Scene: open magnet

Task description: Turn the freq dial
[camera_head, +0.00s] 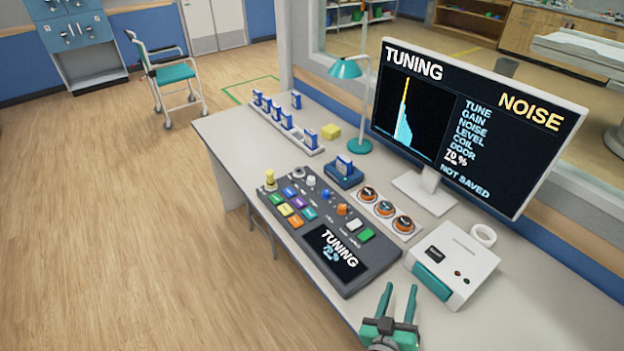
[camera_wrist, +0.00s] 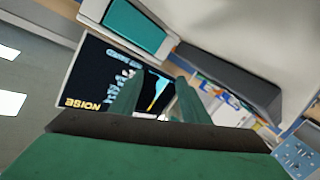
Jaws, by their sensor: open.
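The grey control console (camera_head: 368,265) lies on the desk, with coloured buttons, small knobs and a screen (camera_head: 337,250) reading TUNING. An orange knob (camera_head: 342,210), a blue knob (camera_head: 327,195) and a white knob (camera_head: 311,180) stand on it. Three orange-and-black dials sit on a white plate beside the console; one is the middle dial (camera_head: 385,208). Labels are too small to read, so I cannot tell which is the freq dial. My gripper (camera_head: 400,288) is open and empty, near the console's front right corner, apart from all knobs. Its green fingers also show in the wrist view (camera_wrist: 158,82).
The monitor (camera_head: 470,130) shows TUNING, NOISE and NOT SAVED; its screen also shows in the wrist view (camera_wrist: 100,75). A white box (camera_head: 465,258) with a teal front stands near my gripper.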

